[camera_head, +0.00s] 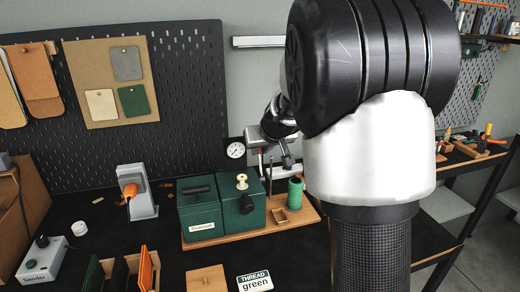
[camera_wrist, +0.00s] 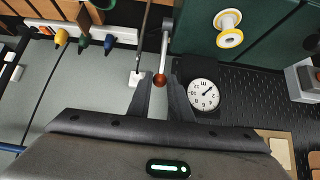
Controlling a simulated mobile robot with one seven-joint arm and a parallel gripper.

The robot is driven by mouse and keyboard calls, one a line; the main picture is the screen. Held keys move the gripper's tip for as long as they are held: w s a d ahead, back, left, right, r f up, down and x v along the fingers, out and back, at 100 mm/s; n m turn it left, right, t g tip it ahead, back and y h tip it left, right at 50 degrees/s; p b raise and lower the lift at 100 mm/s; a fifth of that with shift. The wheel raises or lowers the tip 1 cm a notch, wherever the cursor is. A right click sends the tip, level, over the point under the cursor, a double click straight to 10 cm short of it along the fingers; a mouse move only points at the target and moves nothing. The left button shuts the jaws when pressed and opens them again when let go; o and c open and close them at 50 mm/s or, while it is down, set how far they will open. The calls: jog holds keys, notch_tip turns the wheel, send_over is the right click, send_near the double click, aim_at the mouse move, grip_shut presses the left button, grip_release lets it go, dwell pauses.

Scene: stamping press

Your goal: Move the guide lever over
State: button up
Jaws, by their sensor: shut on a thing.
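The guide lever shows in the wrist view as a thin grey rod (camera_wrist: 165,45) with a red-brown ball (camera_wrist: 160,80) at its end. My gripper (camera_wrist: 161,84) has its two dark fingers closed on either side of the ball. In the head view my gripper (camera_head: 287,160) is small, behind the green machine (camera_head: 228,217) and close to its right side. The lever's base is not clear there. A white and yellow spool (camera_head: 242,182) sits on top of the machine and also shows in the wrist view (camera_wrist: 229,29).
A round dial (camera_head: 235,149) stands behind the machine. A green thread spool (camera_head: 295,193) and a small wooden box (camera_head: 280,215) stand at its right. A "THREAD green" card (camera_head: 255,281) lies in front. A grey stand with an orange part (camera_head: 136,192) is at left.

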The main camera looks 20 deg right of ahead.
jog(key=shift+s+r, duration=0.2)
jog(key=shift+s, duration=0.55)
jog(key=shift+s, duration=0.15)
jog(key=shift+s+r+b, duration=0.1)
jog(key=shift+s+b, duration=0.2)
jog(key=shift+s, duration=0.75)
jog(key=o, duration=0.9)
jog(key=shift+c, duration=0.2)
jog(key=shift+r, duration=0.1)
